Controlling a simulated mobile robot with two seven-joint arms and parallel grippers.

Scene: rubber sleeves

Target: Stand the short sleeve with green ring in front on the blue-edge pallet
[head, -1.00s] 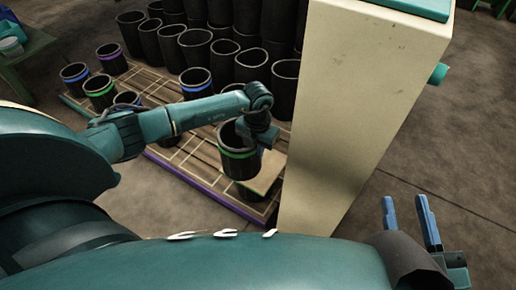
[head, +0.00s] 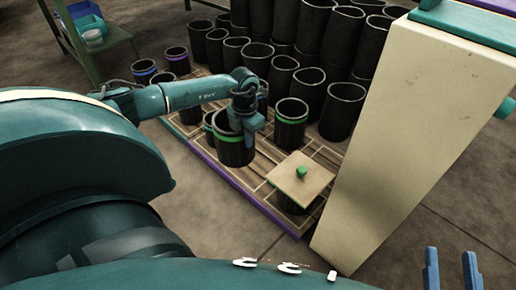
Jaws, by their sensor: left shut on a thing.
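My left gripper (head: 246,117) is shut on the wall of a short black sleeve with a green ring (head: 234,152), which is upright above or on the slatted pallet (head: 262,166); whether it touches the slats I cannot tell. Other green-ringed sleeves stand close by: one behind to the right (head: 291,123) and one partly hidden just left (head: 208,121). My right gripper (head: 451,271) is at the lower right, its blue fingers apart and empty, away from the pallet.
A square board with a green knob (head: 300,182) lies on a dark sleeve at the pallet's right. Tall black sleeves (head: 320,35) crowd behind. Blue-ringed (head: 145,73) and purple-ringed (head: 178,62) sleeves stand far left. A cream block (head: 405,130) blocks the right side.

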